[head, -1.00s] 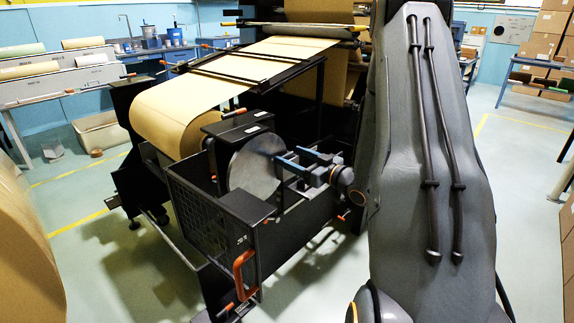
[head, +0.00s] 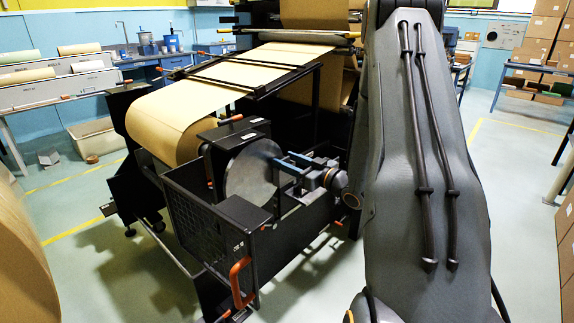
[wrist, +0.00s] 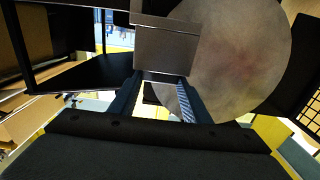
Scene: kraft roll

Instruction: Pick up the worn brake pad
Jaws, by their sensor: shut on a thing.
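My gripper (head: 279,164) reaches in from the right, beside the large grey brake disc (head: 250,171) in the black machine frame. In the wrist view its two dark fingers (wrist: 158,88) are shut on a grey, flat-faced block with a wider top edge, which I take to be the worn brake pad (wrist: 165,47). The block covers the fingertips and overlaps the left part of the disc (wrist: 240,60) in the picture. I cannot tell whether it touches the disc. In the head view the pad is too small to make out at the fingertips.
A black housing (head: 235,131) with an orange handle stands over the disc. A black mesh guard (head: 205,228) with a red-orange handle (head: 240,280) is in front. The kraft paper web (head: 240,68) runs behind. Open floor (head: 310,290) lies before the machine.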

